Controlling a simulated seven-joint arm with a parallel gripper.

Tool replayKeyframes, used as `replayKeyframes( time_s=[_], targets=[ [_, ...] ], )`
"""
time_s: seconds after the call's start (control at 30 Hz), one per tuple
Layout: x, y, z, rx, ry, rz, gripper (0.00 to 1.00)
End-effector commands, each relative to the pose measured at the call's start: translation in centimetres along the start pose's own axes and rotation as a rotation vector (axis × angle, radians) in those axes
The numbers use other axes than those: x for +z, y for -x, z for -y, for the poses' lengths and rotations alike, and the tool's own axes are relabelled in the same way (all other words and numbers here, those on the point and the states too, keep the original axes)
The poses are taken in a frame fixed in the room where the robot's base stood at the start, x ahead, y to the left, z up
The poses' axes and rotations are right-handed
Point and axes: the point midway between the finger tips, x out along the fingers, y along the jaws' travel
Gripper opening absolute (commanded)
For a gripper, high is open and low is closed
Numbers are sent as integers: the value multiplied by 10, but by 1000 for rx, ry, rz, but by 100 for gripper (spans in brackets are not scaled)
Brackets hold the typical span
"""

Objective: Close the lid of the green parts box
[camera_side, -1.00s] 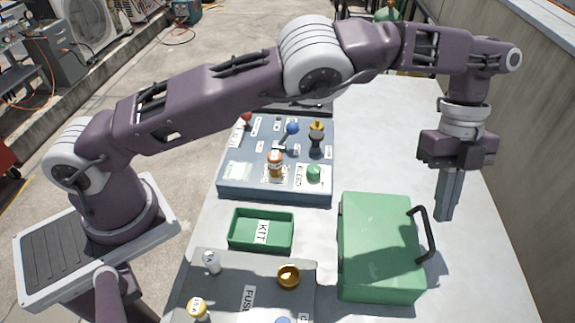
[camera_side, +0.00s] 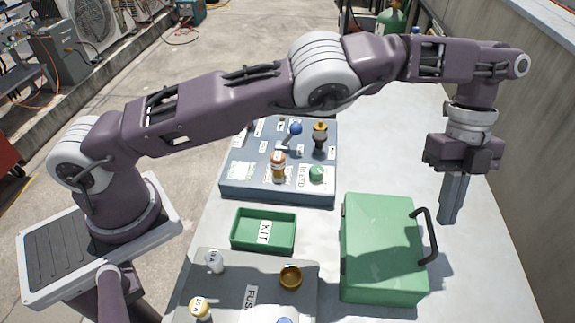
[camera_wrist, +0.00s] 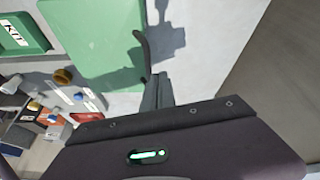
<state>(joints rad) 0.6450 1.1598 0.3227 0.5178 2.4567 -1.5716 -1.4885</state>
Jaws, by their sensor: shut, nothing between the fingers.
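The green parts box (camera_side: 383,250) stands on the table at the front right in the side view. Its lid lies flat over the top, and a dark handle (camera_side: 428,236) sticks out on its right side. My gripper (camera_side: 447,222) is shut and empty, pointing down, to the right of the box and behind the handle, apart from both. In the wrist view the shut fingers (camera_wrist: 157,92) show near the handle (camera_wrist: 143,52), with the green lid (camera_wrist: 95,40) to the left.
A green KIT tray (camera_side: 264,231) lies left of the box. A blue-grey control panel (camera_side: 280,185) with knobs stands behind it, and a grey fuse panel (camera_side: 235,290) is at the front. A wall (camera_side: 535,130) runs along the right. The table behind the box is clear.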

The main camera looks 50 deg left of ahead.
Motion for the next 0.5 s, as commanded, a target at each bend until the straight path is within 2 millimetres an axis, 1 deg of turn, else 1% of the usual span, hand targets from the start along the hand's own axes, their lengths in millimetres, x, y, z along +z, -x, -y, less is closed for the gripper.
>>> replayKeyframes(
  time_s=[0.27, 0.5],
  targets=[
    [-7, 23, -16, -125, -53, -30, 0],
    [-11, 49, -41, -298, -125, -72, 0]
  ],
)
